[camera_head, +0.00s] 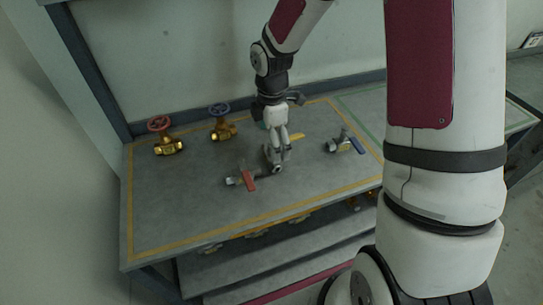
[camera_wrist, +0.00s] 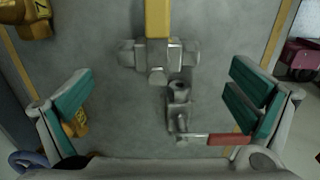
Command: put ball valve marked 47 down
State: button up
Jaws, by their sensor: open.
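No number 47 is legible on any ball valve. My gripper (camera_head: 277,160) is low over the table, with its green-padded fingers spread wide and apart in the wrist view (camera_wrist: 160,100). A grey ball valve with a red lever (camera_head: 247,179) lies just left of my gripper. In the wrist view, this red-lever valve (camera_wrist: 178,98) is seen between the fingers, its lever reaching toward the right finger; contact is unclear. A ball valve with a yellow lever (camera_wrist: 158,52) lies beyond it; in the head view, its yellow lever (camera_head: 297,137) shows behind my gripper.
The grey table (camera_head: 180,200) has a yellow border line. Brass gate valves with a red wheel (camera_head: 160,124) and a blue wheel (camera_head: 219,109) stand at the back left. A blue-lever ball valve (camera_head: 356,145) lies to the right. The front left is clear. A lower shelf holds brass parts.

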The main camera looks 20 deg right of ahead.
jog(key=shift+w+f+p, duration=0.15)
jog(key=shift+f+p, duration=0.2)
jog(key=shift+f, duration=2.3)
jog(key=shift+c, duration=0.2)
jog(key=c, duration=1.8)
jog(key=shift+c, duration=0.2)
jog(key=shift+r, duration=0.15)
